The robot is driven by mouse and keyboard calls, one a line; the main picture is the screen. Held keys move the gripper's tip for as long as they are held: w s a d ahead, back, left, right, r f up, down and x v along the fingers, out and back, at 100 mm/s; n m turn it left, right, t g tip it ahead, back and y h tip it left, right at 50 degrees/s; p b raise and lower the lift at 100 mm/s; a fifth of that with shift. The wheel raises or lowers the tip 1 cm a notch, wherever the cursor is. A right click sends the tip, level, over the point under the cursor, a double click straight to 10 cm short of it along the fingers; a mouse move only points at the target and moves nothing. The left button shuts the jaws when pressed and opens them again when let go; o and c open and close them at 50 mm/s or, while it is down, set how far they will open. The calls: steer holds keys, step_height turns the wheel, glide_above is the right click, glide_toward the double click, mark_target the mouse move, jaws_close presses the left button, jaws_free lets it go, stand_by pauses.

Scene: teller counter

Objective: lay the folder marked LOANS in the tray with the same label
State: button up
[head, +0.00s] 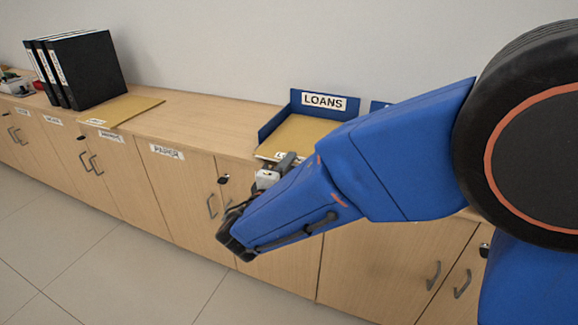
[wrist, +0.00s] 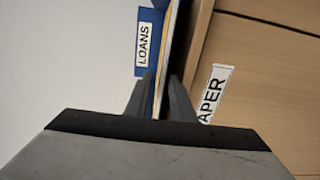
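The blue tray labelled LOANS (head: 265,131) stands at the back of the counter. A tan folder (head: 303,134) lies flat in it, its front edge with a white label at the tray's front; that label is partly hidden. My gripper (head: 288,160) is at this front edge, partly hidden behind my forearm. In the wrist view, the folder's thin edge (wrist: 159,98) runs between the two fingers of my gripper (wrist: 161,85). The fingers are close together, but I cannot tell whether they press on it. The tray's LOANS label (wrist: 143,44) shows just beyond.
Another tan folder (head: 122,110) lies on the counter (head: 205,115) at left, beside black binders (head: 85,68). A second blue tray (head: 378,105) is mostly hidden behind my arm. A PAPER label (head: 167,152) is on the cabinet front.

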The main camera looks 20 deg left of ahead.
steer(key=shift+s, duration=0.1)
steer(key=s, duration=1.7)
steer(key=w+d+m+g+h, duration=0.2)
steer(key=w+d+g, duration=0.1)
steer(key=d, duration=0.7)
steer(key=w+d+m+g+h, duration=0.3)
steer(key=d, duration=0.8)
steer(key=w+d+m+g+h, duration=0.2)
steer(key=w+d+g, duration=0.15)
steer(key=d, duration=0.65)
steer(key=s+d+f+m+g+y, duration=0.1)
steer(key=s+d+m+g, duration=0.15)
steer(key=d, duration=0.45)
steer(key=s+d+f+m+g+y, duration=0.1)
steer(key=s+d+f+m+g, duration=0.15)
steer(key=d, duration=0.45)
steer(key=s+d+r+m+t+y, duration=0.1)
steer(key=s+d+m+y, duration=0.4)
steer(key=s, duration=0.5)
steer(key=shift+s+y, duration=0.15)
steer(key=shift+y, duration=0.35)
steer(key=shift+r, duration=0.1)
